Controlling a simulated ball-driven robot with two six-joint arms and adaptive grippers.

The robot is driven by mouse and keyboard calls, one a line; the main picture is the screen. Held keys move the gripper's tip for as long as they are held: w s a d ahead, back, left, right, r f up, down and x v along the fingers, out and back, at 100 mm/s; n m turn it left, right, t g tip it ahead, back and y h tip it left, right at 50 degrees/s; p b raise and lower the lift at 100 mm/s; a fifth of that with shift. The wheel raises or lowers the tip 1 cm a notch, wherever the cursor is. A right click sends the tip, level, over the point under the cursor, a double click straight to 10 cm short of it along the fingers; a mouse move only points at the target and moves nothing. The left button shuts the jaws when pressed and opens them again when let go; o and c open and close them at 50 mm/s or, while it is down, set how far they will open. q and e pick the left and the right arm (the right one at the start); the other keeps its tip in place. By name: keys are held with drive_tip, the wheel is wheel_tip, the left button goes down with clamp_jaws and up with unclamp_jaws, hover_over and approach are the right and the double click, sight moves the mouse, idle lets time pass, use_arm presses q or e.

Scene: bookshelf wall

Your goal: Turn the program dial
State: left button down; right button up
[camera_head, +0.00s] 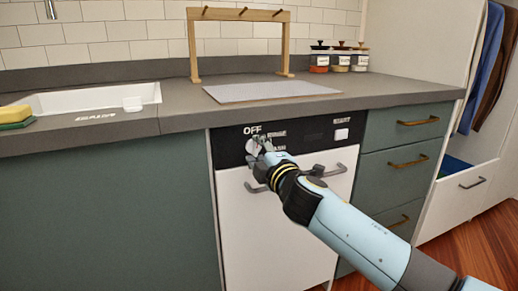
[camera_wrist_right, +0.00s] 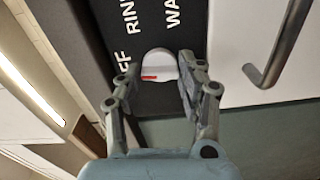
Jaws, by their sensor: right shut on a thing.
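The program dial (camera_head: 251,146) is a round white knob on the black control panel (camera_head: 306,134) of the dishwasher, just below the word OFF. In the right wrist view the dial (camera_wrist_right: 159,64) shows a red pointer mark and sits between the two fingers. My right gripper (camera_head: 262,145) reaches the panel from the lower right. It is shut on the dial, with one finger on each side in the right wrist view (camera_wrist_right: 160,82). The fingers partly cover the dial and nearby lettering in the head view. My left gripper is not in view.
The white dishwasher door (camera_head: 273,220) has a grey bar handle (camera_head: 330,171) just below the panel. A white button (camera_head: 342,134) is at the panel's right. The countertop (camera_head: 180,110) overhangs above, with a grey board (camera_head: 270,92) on it. Drawers with brass handles stand to the right.

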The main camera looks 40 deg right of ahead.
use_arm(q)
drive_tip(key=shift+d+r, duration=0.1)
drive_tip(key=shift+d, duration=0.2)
use_arm(e)
drive_tip(key=shift+n, duration=0.6)
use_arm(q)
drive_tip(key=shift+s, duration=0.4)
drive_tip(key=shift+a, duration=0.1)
